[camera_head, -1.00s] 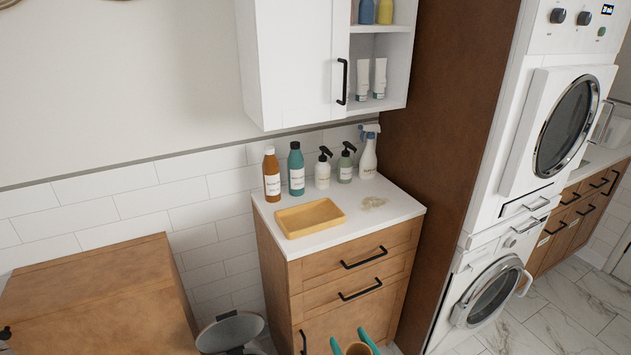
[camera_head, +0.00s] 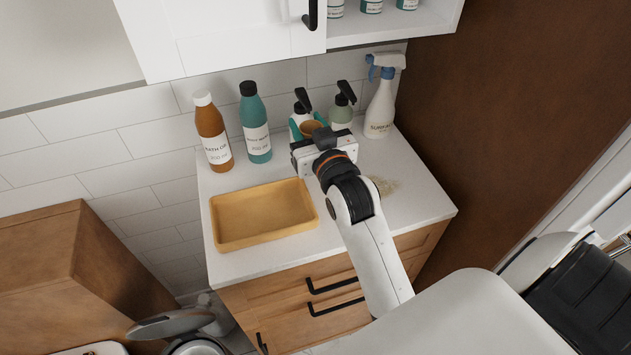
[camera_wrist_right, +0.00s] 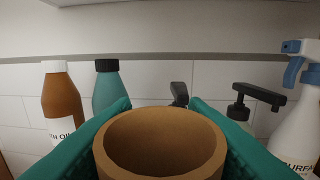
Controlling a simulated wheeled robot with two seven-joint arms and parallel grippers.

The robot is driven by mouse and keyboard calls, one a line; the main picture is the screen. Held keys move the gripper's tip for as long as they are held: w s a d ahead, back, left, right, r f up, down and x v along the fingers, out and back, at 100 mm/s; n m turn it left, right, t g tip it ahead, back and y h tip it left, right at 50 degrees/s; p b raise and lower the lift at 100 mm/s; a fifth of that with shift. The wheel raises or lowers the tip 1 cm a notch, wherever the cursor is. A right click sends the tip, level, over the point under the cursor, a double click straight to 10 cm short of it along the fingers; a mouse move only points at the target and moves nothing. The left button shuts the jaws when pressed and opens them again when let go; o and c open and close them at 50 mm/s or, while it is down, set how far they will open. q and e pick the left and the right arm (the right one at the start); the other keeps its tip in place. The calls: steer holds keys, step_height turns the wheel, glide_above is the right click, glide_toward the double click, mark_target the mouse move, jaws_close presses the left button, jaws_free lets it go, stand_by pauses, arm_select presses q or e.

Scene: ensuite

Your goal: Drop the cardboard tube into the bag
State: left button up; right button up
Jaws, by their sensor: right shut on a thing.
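My right gripper (camera_head: 311,126) is over the back of the white countertop, in front of the pump bottles. Its teal fingers are shut on the brown cardboard tube (camera_head: 313,128). In the right wrist view the tube (camera_wrist_right: 160,142) has its open round end showing between the two fingers (camera_wrist_right: 160,135). The tube's lower part is hidden by the gripper in the head view. I cannot make out a bag in any view. My left gripper is not in view.
A yellow tray (camera_head: 262,213), an orange-brown bottle (camera_head: 212,132), a teal bottle (camera_head: 255,125), a green pump bottle (camera_head: 341,112) and a spray bottle (camera_head: 381,105) stand on the countertop (camera_head: 425,205). A white wall cabinet (camera_head: 230,35) hangs above. A brown panel (camera_head: 520,100) rises at right.

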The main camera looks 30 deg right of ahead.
steer(key=shift+m+h, duration=0.4)
steer(key=shift+h, duration=0.2)
steer(key=w+d+f, duration=0.1)
steer(key=w+d+f+b, duration=0.1)
steer(key=shift+w+d+f, duration=0.15)
steer(key=shift+d+f, duration=0.15)
steer(key=shift+f, duration=2.45)
steer(key=o, duration=0.5)
steer(key=shift+f, duration=0.15)
steer(key=o, duration=0.4)
steer(key=shift+o, duration=0.2)
